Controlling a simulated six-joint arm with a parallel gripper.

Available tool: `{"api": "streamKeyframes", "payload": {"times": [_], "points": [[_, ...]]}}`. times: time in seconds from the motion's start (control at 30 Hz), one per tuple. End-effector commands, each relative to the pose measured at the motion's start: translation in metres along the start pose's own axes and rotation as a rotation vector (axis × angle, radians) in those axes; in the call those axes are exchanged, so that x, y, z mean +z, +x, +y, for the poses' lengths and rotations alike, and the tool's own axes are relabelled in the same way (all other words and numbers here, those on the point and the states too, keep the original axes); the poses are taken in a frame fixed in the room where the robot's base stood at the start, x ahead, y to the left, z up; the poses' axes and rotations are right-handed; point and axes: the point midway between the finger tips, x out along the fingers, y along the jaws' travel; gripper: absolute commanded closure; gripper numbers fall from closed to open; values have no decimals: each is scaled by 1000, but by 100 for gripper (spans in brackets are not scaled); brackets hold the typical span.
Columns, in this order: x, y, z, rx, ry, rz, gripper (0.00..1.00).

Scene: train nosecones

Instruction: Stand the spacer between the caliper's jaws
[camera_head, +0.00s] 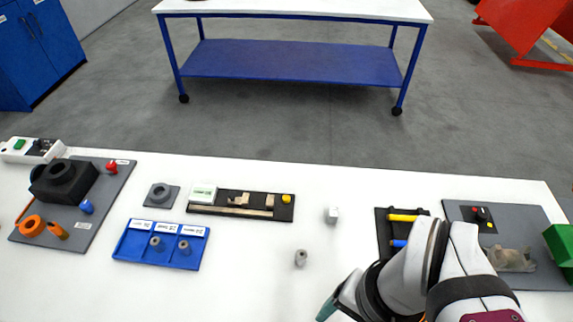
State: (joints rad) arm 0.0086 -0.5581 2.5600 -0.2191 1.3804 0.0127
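A small grey cylinder with a hole in its top, which looks like the spacer (301,257), stands alone on the white table. A dark board with a light rail, tan blocks and a yellow knob looks like the caliper (245,212). It lies behind and to the left of the spacer. The gap between its tan blocks looks empty, though the detail is small. My arm enters from the lower right. Only a teal part near its end, which seems to be my gripper (328,309), shows at the bottom edge, right of and nearer than the spacer. Its fingers cannot be made out.
A blue tray (125,249) with labelled slots holds two similar grey cylinders at left. A small white block (332,214) stands behind the spacer. Grey boards with parts lie at far left and right. The table around the spacer is clear.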

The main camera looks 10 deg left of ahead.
Motion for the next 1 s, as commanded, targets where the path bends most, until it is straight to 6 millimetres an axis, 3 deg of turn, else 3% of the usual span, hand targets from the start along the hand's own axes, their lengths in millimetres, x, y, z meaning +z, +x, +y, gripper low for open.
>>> {"api": "streamKeyframes", "payload": {"times": [0.17,0.23,0.4,0.5,0.6,1.0], "points": [[-4,-1,-3,5,-29,0,30],[-24,-3,-16,30,-161,0,30],[-103,16,-86,115,-725,7,30],[-132,39,-124,150,-982,7,30],[-144,56,-143,167,-1117,7,30],[-155,152,-133,170,-1139,4,30]]}}
